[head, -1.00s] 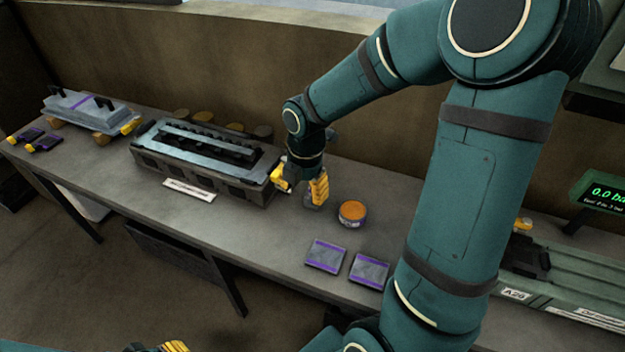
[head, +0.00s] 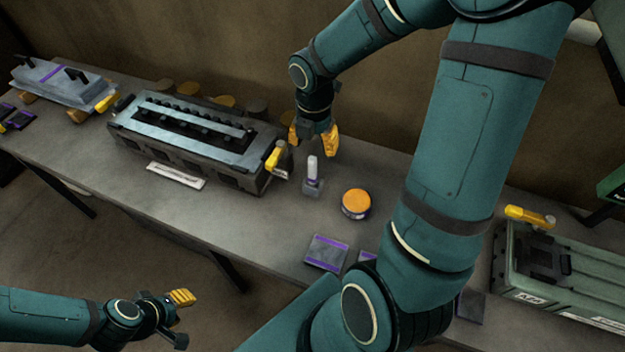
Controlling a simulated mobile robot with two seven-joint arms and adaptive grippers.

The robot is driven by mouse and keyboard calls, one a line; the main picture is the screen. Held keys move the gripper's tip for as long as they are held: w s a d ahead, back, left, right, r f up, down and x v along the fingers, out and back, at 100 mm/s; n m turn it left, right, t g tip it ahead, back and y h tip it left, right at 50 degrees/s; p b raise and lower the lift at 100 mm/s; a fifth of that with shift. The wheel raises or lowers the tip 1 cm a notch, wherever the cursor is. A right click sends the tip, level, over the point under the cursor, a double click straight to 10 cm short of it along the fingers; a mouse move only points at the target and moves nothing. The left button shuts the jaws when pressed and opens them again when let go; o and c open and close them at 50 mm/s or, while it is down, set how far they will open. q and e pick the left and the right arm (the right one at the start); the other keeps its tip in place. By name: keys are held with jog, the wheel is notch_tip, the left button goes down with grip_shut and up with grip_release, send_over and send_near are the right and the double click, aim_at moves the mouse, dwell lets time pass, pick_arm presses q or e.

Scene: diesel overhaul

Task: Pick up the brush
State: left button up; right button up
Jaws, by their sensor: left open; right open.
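The brush (head: 312,172), seen as an upright white handle with a purple band, stands in a small grey block (head: 313,188) on the bench. It is between the engine block and an orange-topped round tin (head: 355,203). Its bristles cannot be made out. My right gripper (head: 313,143) is open, its yellow fingers pointing down, and appears just above and behind the brush handle in the picture; it holds nothing. My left gripper (head: 184,318) is open and empty in front of the bench, low in the picture, well away from the brush.
The engine block (head: 195,145) lies left of the brush, with a yellow-handled part (head: 275,156) at its right end. Purple-edged pads (head: 326,252) lie in front of the tin. A green case (head: 570,275) is at the right. My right arm covers part of the bench.

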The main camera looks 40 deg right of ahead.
aim_at(313, 158)
notch_tip(313, 158, down, 3)
jog(key=shift+f+b, duration=0.2)
jog(key=shift+b, duration=0.1)
jog(key=f, duration=0.1)
jog(key=f+b, duration=0.1)
jog(key=f, duration=0.3)
jog(key=shift+w+f+b, duration=0.1)
jog(key=shift+w+b, duration=0.15)
jog(key=shift+b, duration=0.1)
jog(key=shift+s, duration=0.1)
grip_shut()
